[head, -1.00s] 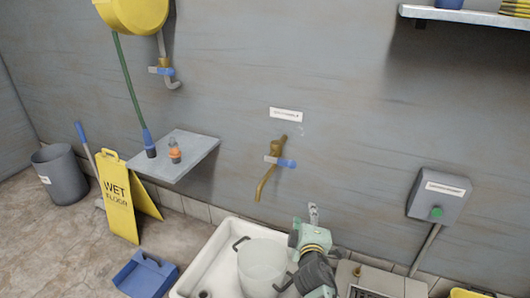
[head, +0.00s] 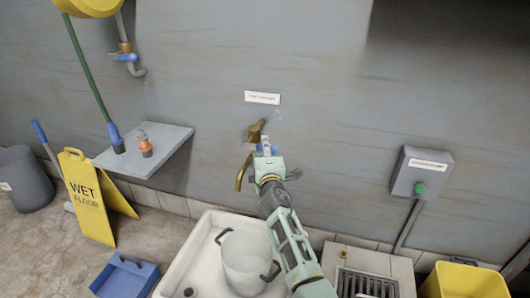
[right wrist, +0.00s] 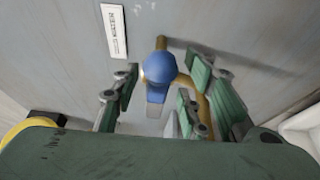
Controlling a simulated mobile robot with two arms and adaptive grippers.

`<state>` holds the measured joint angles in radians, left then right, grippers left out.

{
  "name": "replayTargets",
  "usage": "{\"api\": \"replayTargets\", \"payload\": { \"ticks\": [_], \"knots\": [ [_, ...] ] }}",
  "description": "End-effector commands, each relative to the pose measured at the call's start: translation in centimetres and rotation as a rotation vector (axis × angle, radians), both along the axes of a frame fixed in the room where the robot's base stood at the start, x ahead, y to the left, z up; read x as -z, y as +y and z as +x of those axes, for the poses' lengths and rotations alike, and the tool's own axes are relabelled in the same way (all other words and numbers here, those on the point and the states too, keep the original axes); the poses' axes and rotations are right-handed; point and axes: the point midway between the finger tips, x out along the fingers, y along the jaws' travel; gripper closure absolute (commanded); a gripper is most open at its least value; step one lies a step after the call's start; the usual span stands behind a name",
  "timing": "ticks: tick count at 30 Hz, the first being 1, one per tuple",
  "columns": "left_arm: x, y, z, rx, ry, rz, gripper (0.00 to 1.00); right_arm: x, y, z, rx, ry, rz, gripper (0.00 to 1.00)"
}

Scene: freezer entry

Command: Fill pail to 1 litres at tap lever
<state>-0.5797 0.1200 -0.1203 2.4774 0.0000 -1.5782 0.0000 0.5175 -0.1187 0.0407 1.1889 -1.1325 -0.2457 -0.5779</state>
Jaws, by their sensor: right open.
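The pail (head: 246,262) is pale and translucent with dark handles. It stands upright in the white sink (head: 190,255), below and in front of the tap. The brass tap (head: 243,172) is on the wall, its spout pointing down. In the right wrist view its blue lever (right wrist: 158,75) sits between the open fingers of my right gripper (right wrist: 160,95), and I cannot tell whether they touch it. In the head view the right gripper (head: 266,146) covers most of the lever. No water stream is visible. The left gripper is not in view.
A small shelf (head: 145,150) with a hose nozzle and an orange-topped item is left of the tap. A grey box with a green button (head: 422,172) is on the wall at right. A yellow wet-floor sign (head: 90,200) and a blue dustpan (head: 122,275) are on the left.

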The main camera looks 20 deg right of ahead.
Motion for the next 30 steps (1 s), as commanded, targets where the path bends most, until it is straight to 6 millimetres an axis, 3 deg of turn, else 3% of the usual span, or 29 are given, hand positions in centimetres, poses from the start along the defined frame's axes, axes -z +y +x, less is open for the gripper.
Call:
{"api": "replayTargets", "payload": {
  "ticks": [8, 21, 30],
  "knots": [
    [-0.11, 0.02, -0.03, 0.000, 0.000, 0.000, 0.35, -0.01, -0.07, 0.08, 0.001, 0.000, 0.001, 0.62],
    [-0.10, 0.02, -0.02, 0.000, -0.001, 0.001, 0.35, 0.03, -0.06, 0.06, 0.001, 0.001, 0.001, 1.00],
    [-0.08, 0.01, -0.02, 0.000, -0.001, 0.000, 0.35, 0.12, -0.06, 0.04, 0.001, 0.003, 0.001, 1.00]
  ]
}}
